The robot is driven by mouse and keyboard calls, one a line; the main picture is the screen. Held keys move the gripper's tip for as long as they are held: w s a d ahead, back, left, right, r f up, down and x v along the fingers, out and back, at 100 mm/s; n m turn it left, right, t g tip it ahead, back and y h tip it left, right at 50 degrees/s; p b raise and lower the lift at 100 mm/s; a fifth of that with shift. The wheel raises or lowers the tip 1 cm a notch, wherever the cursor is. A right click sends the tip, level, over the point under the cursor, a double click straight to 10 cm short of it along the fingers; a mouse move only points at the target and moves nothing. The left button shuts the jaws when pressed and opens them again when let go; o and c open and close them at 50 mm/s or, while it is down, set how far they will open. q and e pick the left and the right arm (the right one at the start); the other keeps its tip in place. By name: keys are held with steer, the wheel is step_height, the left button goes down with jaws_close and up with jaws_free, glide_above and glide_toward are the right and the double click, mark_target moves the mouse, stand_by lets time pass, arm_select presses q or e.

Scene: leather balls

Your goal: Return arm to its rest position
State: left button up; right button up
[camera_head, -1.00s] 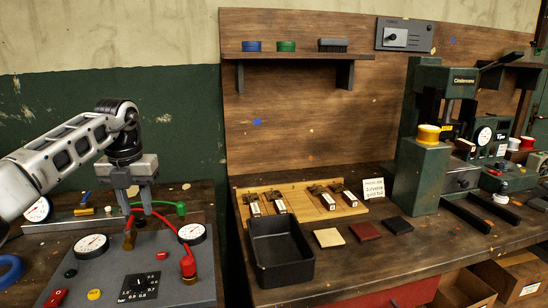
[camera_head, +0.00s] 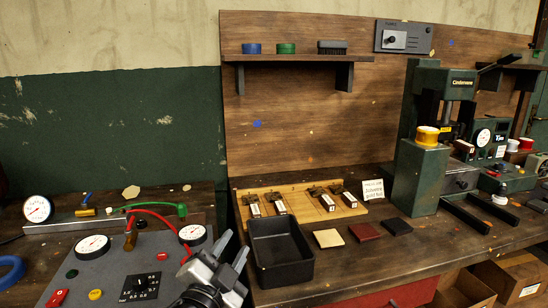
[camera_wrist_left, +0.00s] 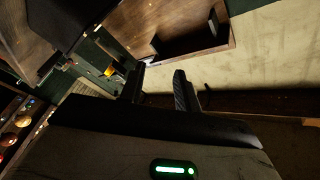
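My left gripper (camera_head: 233,248) is low in the head view, at the left side of the black tray (camera_head: 288,272), with its fingers pointing up and to the right. In the left wrist view its two dark fingers (camera_wrist_left: 158,84) stand apart with nothing between them, so it is open and empty. I cannot tell from the head view whether it touches the tray's wall. Part of my left wrist hides the right front of the grey gauge panel (camera_head: 118,262). My right gripper is in neither view.
The panel carries gauges, a red hose (camera_head: 160,214) and knobs. Right of the tray lie leather squares (camera_head: 366,232), and behind it a wooden board (camera_head: 353,211) with metal clips. A green press (camera_head: 425,175) stands at the right. The space above the panel is free.

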arm_select(q)
steer(key=s+a+f+n+g+y, duration=0.65)
steer(key=s+a+f+n, duration=0.3)
steer(key=s+f, duration=0.3)
steer(key=s+a+f+n+g, duration=0.1)
steer(key=s+f+g, duration=0.15)
steer(key=s, duration=0.35)
steer(key=s+a+f+g+h, duration=0.1)
steer(key=s+f+g, duration=0.15)
steer(key=s, duration=0.35)
steer(key=s+a+f+n+g, duration=0.1)
steer(key=s+g, duration=0.3)
steer(key=s, duration=0.2)
steer(key=w+d+f+t+h, duration=0.2)
steer(key=w+d+f+t, duration=0.3)
steer(key=w+f+t, duration=0.1)
steer(key=shift+d+f+m+t+h, duration=0.35)
steer(key=shift+f+m+t, duration=0.1)
steer(key=shift+f, duration=0.1)
